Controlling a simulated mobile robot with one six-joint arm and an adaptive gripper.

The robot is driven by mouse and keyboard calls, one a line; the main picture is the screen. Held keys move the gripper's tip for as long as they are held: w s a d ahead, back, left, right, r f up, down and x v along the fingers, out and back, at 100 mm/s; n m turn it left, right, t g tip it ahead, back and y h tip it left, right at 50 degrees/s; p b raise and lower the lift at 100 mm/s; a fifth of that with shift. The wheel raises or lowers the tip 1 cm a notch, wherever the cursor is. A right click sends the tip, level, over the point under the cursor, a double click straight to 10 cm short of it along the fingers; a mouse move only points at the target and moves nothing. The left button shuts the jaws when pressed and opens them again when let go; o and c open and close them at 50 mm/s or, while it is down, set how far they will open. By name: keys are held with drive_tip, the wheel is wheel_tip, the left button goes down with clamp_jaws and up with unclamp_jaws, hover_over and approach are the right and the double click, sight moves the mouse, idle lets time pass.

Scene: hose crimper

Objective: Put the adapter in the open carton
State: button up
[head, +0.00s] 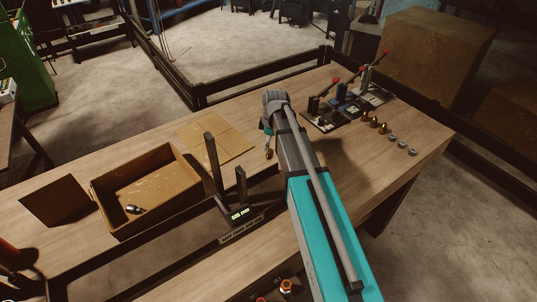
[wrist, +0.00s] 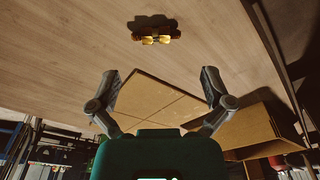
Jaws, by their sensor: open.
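A small brass fitting with darker ends, which looks like the adapter (wrist: 156,39), lies on the wooden table beyond my fingertips in the wrist view. In the head view a small brass piece (head: 268,154) shows just below my gripper (head: 267,133), which is small and partly hidden by my arm. My gripper (wrist: 160,76) is open in the wrist view, its fingers apart with nothing between them. The open carton (head: 177,208) stands on the table to the left, with a silver fitting (head: 133,209) inside; a cardboard box edge (wrist: 250,135) shows at right in the wrist view.
A flat cardboard sheet (head: 215,140) lies between carton and gripper. Red-handled tools (head: 345,100), brass fittings (head: 372,120) and grey pieces (head: 401,145) stand at the right.

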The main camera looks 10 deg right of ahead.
sight(269, 152)
drive_tip(key=shift+w+d+f+b, duration=0.1)
drive_tip(key=shift+d+f+b, duration=0.05)
drive_tip(key=shift+f+b, duration=0.75)
drive_tip(key=shift+d+f+b, duration=0.1)
drive_tip(key=shift+f+b, duration=0.7)
drive_tip(key=shift+f, duration=0.1)
drive_tip(key=shift+a+f+b, duration=0.15)
drive_tip(key=shift+f+b, duration=0.65)
drive_tip(key=c, duration=1)
drive_tip(key=shift+c, duration=0.2)
drive_tip(key=shift+r, duration=0.2)
wheel_tip(269, 152, up, 3)
drive_tip(key=p, duration=0.3)
drive_tip(key=shift+f, duration=0.1)
drive_tip(key=s+r+p, duration=1)
drive_tip(key=s, duration=0.4)
drive_tip(key=shift+d, duration=0.3)
